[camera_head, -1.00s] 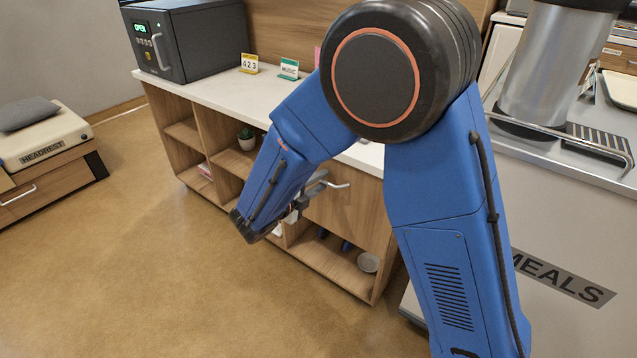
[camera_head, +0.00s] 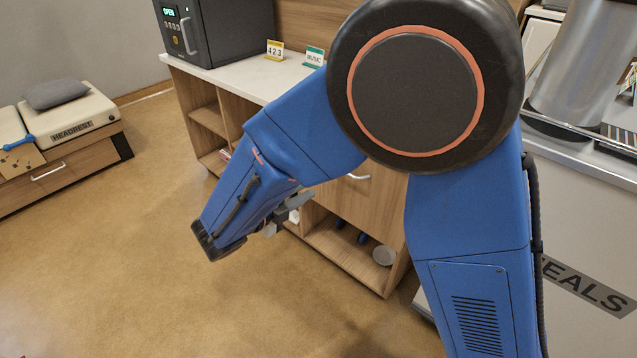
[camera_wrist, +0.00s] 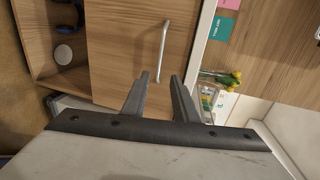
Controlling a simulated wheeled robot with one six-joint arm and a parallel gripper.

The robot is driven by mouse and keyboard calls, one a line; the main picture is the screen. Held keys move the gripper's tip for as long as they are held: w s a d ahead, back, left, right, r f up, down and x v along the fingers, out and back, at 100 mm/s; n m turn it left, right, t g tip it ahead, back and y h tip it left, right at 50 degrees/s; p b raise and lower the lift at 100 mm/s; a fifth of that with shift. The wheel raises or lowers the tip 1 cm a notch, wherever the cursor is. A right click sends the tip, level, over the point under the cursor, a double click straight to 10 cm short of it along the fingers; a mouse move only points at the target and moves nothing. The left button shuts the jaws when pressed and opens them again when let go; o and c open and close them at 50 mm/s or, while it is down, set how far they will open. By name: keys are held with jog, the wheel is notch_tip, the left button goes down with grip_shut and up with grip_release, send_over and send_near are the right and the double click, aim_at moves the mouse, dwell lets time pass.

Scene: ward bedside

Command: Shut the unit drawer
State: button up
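The unit drawer (camera_head: 368,200) is a wooden front with a silver bar handle (camera_head: 358,177), under the white counter and partly behind my arm. In the wrist view its wooden front (camera_wrist: 125,55) and handle (camera_wrist: 162,50) lie just beyond my fingertips. I cannot tell how far out the drawer stands. My gripper (camera_wrist: 160,76) is open and empty, its two fingers spread with a gap between them, apart from the handle. In the head view my gripper (camera_head: 292,206) shows small, to the left of the drawer, partly hidden by my arm.
An open shelf below the drawer holds a small bowl (camera_head: 383,255). A dark safe-like box (camera_head: 235,30) and small signs (camera_head: 275,50) stand on the counter (camera_head: 235,82). The meals cart (camera_head: 580,225) is at right, the headrest unit (camera_head: 85,120) at left. The floor between is clear.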

jog(key=shift+v, duration=1.55)
jog(key=shift+d, duration=0.1)
jog(key=s+d+r+m+g+y, duration=0.15)
jog(key=d+m+g, duration=0.25)
jog(key=d+m, duration=0.7)
jog(key=s+d+r+m+g+h, duration=0.1)
jog(key=s+d+r+m+g, duration=0.15)
jog(key=d+m+g, duration=0.85)
jog(key=s+d+r+m+t+y, duration=0.2)
jog(key=s+d+m+t+y, duration=0.5)
jog(key=s+d+m, duration=0.8)
jog(key=m+y, duration=0.2)
jog(key=m, duration=0.7)
jog(key=shift+d+r+t, duration=0.3)
jog(key=shift+d, duration=0.05)
